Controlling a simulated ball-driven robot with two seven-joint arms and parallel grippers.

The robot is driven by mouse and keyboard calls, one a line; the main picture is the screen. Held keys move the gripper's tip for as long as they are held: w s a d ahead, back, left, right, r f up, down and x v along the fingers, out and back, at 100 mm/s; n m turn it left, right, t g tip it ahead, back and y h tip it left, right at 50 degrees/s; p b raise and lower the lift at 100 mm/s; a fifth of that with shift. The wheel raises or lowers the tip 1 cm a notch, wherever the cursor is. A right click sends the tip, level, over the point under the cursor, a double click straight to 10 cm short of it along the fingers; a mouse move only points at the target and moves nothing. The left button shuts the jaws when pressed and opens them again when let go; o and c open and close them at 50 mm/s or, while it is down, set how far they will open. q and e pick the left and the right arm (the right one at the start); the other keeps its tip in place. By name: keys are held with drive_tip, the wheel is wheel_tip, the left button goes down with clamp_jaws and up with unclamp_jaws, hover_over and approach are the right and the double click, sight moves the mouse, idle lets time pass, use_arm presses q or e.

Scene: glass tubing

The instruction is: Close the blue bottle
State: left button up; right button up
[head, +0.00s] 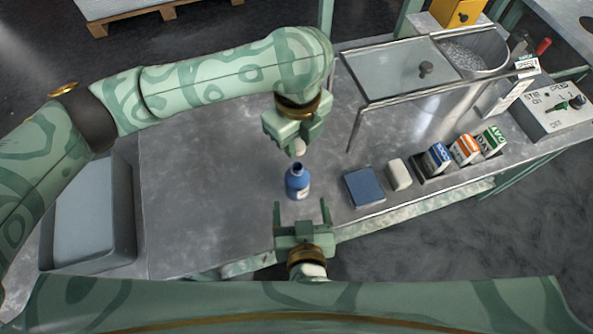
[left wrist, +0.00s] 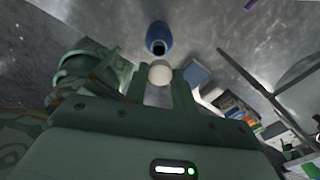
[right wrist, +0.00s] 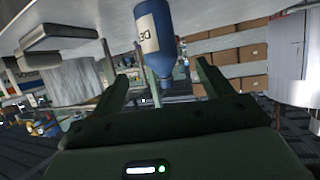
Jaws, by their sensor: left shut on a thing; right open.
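The blue bottle (head: 297,184) stands upright on the metal bench, and its dark open mouth shows in the left wrist view (left wrist: 158,40). A pale label shows on its side in the right wrist view (right wrist: 147,38). My left gripper (head: 298,141) is shut on a small white rounded cap (head: 299,148), also seen in the left wrist view (left wrist: 160,74). It holds the cap above the bottle and apart from it. My right gripper (head: 302,207) is open and empty on the near side of the bottle, with its fingers pointing toward it.
A blue box (head: 364,188) and a white block (head: 398,174) lie to the right of the bottle. Several small labelled cartons (head: 464,150) stand farther right. A glass-lidded basin (head: 405,70) is behind them. A grey tray (head: 95,258) is at the left. The bench left of the bottle is clear.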

use_arm(q)
drive_tip(key=shift+s, duration=0.1)
use_arm(e)
drive_tip(key=shift+s, duration=0.1)
drive_tip(key=x, duration=1.2)
drive_tip(key=c, duration=1.5)
use_arm(q)
hover_over(297, 166)
drive_tip(key=shift+f, duration=2.45)
drive_tip(key=shift+f, duration=0.15)
drive_tip(key=shift+f, duration=0.75)
drive_tip(key=shift+f, duration=0.6)
